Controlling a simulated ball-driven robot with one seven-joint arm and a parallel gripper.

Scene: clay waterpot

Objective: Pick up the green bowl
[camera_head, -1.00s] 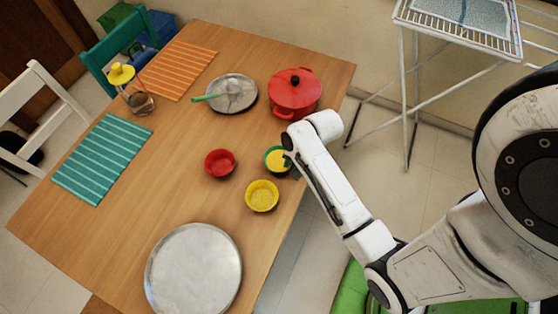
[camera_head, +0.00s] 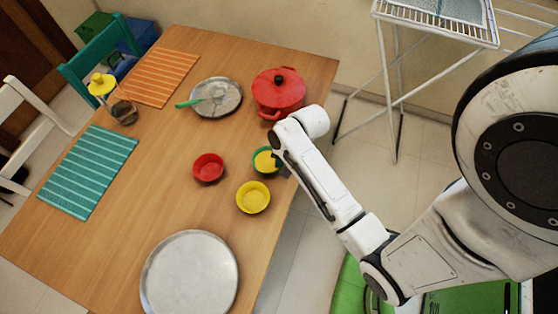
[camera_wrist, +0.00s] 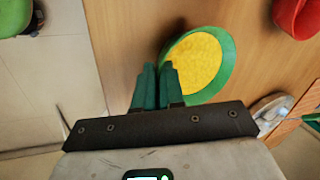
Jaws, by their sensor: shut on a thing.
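The green bowl (camera_head: 257,168) stands on the table near its right edge, with yellow contents inside. It shows large in the wrist view (camera_wrist: 226,85), where the yellow contents fill most of it. My gripper (camera_wrist: 159,68) is at the bowl's near left side in the wrist view, its two dark green fingers close together and shut on the bowl's rim. In the head view my gripper (camera_head: 283,170) is at the bowl's right side, partly hidden by my arm. I cannot tell whether the bowl is clear of the table.
A yellow bowl (camera_head: 253,198) and a red bowl (camera_head: 208,168) stand close by. A red lidded pot (camera_head: 279,92) stands behind. A metal plate with a green spoon (camera_head: 216,97) and a large round tray (camera_head: 190,275) are also on the table (camera_head: 150,190).

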